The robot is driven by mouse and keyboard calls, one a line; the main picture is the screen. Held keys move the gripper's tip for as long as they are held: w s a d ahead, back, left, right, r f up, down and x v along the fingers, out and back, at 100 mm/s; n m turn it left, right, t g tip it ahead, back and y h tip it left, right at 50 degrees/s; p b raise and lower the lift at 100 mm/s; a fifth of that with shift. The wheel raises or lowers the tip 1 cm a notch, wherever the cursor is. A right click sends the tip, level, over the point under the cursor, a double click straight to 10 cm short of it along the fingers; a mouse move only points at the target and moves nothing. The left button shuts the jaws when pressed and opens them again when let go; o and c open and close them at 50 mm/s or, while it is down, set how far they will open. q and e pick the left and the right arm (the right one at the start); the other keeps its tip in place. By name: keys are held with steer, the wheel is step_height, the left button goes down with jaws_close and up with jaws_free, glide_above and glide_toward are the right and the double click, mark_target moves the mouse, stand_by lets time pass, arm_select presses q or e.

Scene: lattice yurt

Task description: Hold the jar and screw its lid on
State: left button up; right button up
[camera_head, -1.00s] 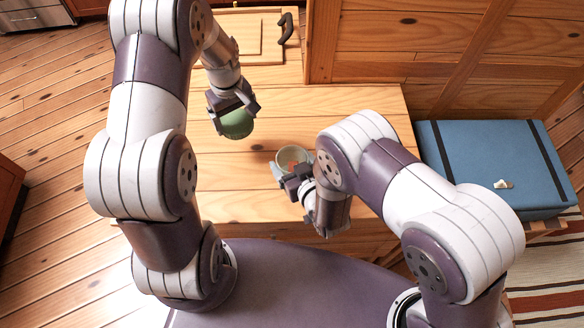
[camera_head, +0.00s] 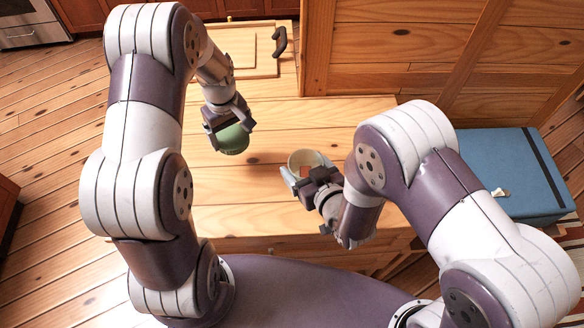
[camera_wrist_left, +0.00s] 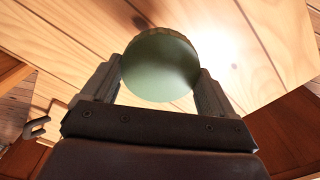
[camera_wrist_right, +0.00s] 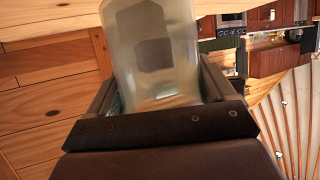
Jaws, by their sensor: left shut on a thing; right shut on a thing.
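The green round lid (camera_head: 233,139) is held by my left gripper (camera_head: 228,123) above the wooden tabletop, left of the jar. In the left wrist view the lid (camera_wrist_left: 160,66) sits between both fingers, its flat face towards the camera. The clear jar (camera_head: 304,160) is open at the top and gripped by my right gripper (camera_head: 303,180) near the table's front. In the right wrist view the jar (camera_wrist_right: 155,50) stands between the fingers, with a darker square patch on its side. Whether the jar touches the table is hidden. Lid and jar are apart.
The wooden tabletop (camera_head: 255,200) is otherwise clear. A wooden board with a dark handle (camera_head: 279,42) lies at the back. A blue case (camera_head: 520,175) with dark straps is at the right. A tall wooden panel (camera_head: 420,50) rises behind the table.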

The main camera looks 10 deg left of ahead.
arm_select(q)
steer(key=shift+f, duration=0.2)
arm_select(e)
steer(key=s+d+r, duration=0.1)
steer(key=d+r, duration=0.3)
steer(key=d, duration=0.3)
steer(key=shift+s+d+r, duration=0.15)
steer(key=shift+d+r, duration=0.1)
steer(key=shift+r, duration=0.05)
steer(key=o, duration=0.4)
steer(key=c, duration=0.8)
